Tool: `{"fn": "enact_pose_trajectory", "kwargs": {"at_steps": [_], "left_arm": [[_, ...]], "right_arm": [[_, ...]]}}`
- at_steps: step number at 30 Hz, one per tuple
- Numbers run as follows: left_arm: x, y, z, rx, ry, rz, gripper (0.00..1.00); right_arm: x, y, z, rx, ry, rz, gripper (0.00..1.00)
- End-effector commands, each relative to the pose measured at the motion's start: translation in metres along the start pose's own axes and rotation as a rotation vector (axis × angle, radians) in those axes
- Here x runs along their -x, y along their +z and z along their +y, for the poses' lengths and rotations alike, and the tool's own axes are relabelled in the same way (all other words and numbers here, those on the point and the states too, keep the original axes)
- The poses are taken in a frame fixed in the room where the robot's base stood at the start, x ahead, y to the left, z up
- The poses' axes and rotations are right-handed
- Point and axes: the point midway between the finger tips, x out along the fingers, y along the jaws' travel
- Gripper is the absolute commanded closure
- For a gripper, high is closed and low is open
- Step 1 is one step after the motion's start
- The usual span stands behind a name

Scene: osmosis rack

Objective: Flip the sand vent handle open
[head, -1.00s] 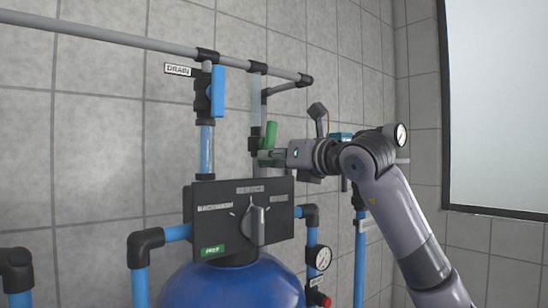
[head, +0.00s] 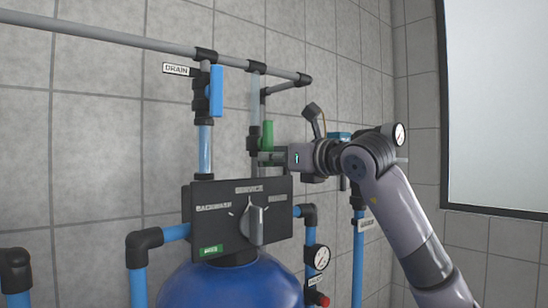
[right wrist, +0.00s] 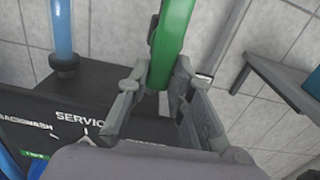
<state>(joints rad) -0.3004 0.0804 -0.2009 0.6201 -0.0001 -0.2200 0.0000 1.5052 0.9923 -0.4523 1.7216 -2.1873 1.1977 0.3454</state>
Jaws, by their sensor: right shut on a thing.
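The green handle (head: 268,134) stands upright beside the black valve on the clear pipe, just above the control panel. I take it to be the sand vent handle. My right gripper (head: 262,158) reaches in from the right and is shut on its lower part. In the right wrist view the green handle (right wrist: 172,42) runs up between the two fingers of my right gripper (right wrist: 160,78). The fingers hide part of the handle's lower end and the valve behind it. My left gripper is not in view.
A black control panel (head: 225,222) with a grey knob sits below my gripper, on the blue tank (head: 230,285). A blue handle (head: 216,92) marked DRAIN is to the left. A grey pipe (head: 110,36) runs above. Pressure gauges and blue pipes stand to the right.

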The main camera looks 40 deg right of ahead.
Motion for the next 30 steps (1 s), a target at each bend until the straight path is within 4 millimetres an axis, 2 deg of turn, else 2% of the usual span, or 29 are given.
{"fn": "enact_pose_trajectory", "kwargs": {"at_steps": [2, 9, 20, 23, 30], "left_arm": [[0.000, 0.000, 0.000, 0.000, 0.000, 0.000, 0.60], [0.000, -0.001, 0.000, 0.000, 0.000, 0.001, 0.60], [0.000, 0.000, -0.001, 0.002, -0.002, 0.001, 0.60], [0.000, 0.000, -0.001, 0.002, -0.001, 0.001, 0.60], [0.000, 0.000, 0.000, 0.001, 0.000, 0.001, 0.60]], "right_arm": [[0.000, 0.000, 0.000, 0.004, -0.002, -0.001, 0.76], [0.000, 0.000, 0.000, 0.002, -0.002, -0.001, 0.60], [0.003, 0.000, -0.001, 0.000, -0.002, -0.001, 0.59], [0.013, 0.000, -0.001, 0.002, -0.003, -0.002, 0.59], [0.063, 0.000, -0.001, 0.005, -0.005, -0.001, 0.59]]}}
